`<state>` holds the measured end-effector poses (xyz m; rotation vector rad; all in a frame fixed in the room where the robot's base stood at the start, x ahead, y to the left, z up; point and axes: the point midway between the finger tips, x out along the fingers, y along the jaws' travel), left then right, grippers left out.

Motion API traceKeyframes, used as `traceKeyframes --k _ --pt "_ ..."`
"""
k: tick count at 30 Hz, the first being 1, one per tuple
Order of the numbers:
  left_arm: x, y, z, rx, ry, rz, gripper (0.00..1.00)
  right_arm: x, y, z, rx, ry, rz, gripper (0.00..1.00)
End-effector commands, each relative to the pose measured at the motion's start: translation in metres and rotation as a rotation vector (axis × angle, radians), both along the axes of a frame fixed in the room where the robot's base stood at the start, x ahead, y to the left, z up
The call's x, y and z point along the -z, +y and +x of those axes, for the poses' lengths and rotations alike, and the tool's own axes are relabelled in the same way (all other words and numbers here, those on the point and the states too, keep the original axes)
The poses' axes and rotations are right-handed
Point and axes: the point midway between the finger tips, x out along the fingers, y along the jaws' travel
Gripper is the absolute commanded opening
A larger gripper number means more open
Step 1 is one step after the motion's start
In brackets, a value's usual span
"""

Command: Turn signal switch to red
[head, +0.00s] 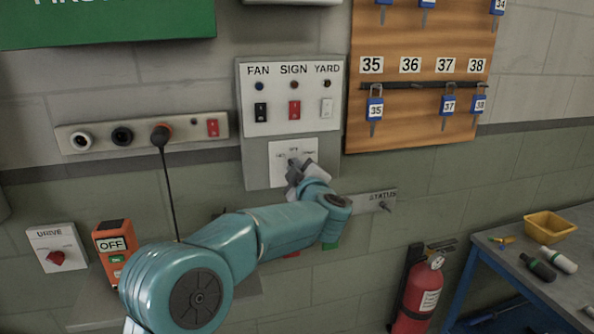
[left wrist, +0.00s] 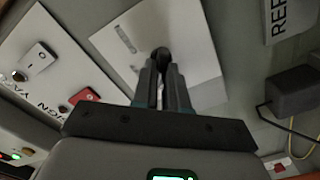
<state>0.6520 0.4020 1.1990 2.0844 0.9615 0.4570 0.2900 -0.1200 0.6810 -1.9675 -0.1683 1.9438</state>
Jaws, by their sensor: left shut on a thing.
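A white switch plate (head: 279,176) with small labels, too blurred to read, sits on the grey panel below the FAN, SIGN and YARD switches. It also shows in the left wrist view (left wrist: 128,30). My left gripper (head: 294,166) is at this plate, its fingers pointing at the wall. In the left wrist view its fingers (left wrist: 163,75) are shut on a dark switch knob (left wrist: 161,54) in front of the plate. The gripper hides much of the knob, so its exact setting cannot be told. My right gripper is not in view.
Above is the rocker panel (head: 276,104); a red SIGN rocker (head: 294,110) is close by. A key board (head: 415,134) hangs to the right. A DRIVE switch (head: 57,258) and orange OFF box (head: 113,243) are at left. A fire extinguisher (head: 421,290) and workbench (head: 500,258) stand at right.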

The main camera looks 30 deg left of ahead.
Motion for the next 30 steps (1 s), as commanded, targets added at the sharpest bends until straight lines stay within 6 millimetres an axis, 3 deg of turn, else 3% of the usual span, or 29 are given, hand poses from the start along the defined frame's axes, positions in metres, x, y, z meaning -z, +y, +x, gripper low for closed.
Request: traceKeyframes --k 3,4,6,17,23,30 --pt "-0.001 0.0 0.0 0.001 -0.004 -0.002 0.0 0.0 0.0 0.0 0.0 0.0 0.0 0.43" --pt "-0.001 0.0 0.0 0.001 -0.004 -0.002 0.19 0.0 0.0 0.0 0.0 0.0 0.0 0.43" --pt "-0.001 0.0 0.0 0.001 -0.003 -0.001 0.38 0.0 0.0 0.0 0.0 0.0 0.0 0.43" --pt "0.0 -0.004 -0.003 0.001 -0.002 -0.001 0.38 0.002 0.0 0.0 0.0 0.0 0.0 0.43" --pt "0.002 -0.034 -0.027 0.005 -0.003 0.0 0.38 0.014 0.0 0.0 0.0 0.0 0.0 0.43" --pt "0.002 -0.083 -0.069 0.006 -0.002 0.0 0.38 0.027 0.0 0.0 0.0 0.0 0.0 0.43"
